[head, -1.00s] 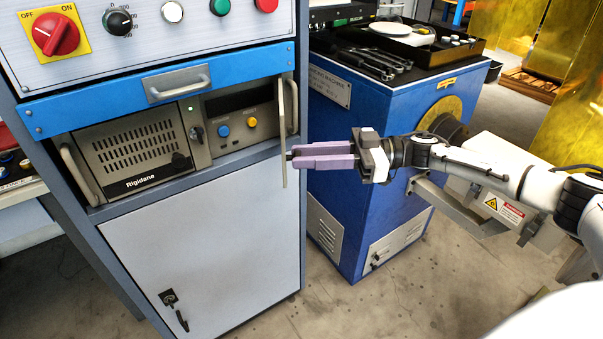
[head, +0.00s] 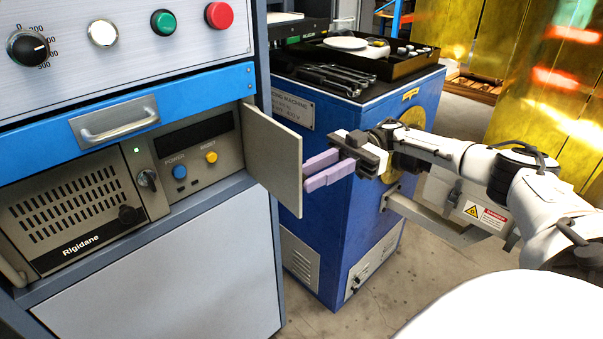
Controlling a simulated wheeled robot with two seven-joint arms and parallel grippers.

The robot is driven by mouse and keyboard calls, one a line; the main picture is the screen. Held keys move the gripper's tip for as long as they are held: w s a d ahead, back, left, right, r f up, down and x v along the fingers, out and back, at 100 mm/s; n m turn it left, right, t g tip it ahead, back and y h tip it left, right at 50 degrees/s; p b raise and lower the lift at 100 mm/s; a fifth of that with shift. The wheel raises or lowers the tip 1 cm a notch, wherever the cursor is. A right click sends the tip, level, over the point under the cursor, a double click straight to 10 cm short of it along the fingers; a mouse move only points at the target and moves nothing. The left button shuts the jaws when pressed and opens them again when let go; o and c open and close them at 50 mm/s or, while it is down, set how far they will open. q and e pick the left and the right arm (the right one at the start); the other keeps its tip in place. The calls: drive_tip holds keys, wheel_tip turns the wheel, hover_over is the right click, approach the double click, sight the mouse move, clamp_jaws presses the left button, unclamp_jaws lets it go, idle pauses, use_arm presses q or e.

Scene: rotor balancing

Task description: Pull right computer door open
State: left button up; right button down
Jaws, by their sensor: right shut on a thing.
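The right computer door (head: 272,158) is a thin beige panel standing open at the right side of the computer (head: 198,158), swung out from the blue-grey cabinet. Its inner face shows, and its outer face is hidden. My right gripper (head: 308,174), with pale purple fingers, comes in from the right and is shut at the door's free edge. The fingertips go out of sight behind the panel, so the exact part gripped is hidden. My left gripper is not in view.
A blue drawer front (head: 120,120) with a metal handle sits above the computer. A blue balancing machine (head: 340,215) stands close behind the door and right gripper, with tools and a black tray (head: 395,62) on top. Floor is clear between the cabinet and my body.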

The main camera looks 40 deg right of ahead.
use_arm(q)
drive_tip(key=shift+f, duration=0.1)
use_arm(e)
drive_tip(key=shift+d+r, duration=0.1)
drive_tip(key=shift+r, duration=0.05)
drive_tip(key=c, duration=1.5)
unclamp_jaws()
drive_tip(key=shift+c, duration=0.2)
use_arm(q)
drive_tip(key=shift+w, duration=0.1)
use_arm(e)
drive_tip(key=shift+d, duration=0.3)
use_arm(q)
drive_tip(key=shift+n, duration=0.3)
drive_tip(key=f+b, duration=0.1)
drive_tip(key=b, duration=0.1)
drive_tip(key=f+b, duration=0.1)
drive_tip(key=b, duration=0.2)
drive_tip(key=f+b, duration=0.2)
drive_tip(key=b, duration=0.1)
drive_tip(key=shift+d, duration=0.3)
use_arm(e)
drive_tip(key=d, duration=0.6)
drive_tip(key=shift+s+d, duration=0.2)
drive_tip(key=shift+d, duration=0.2)
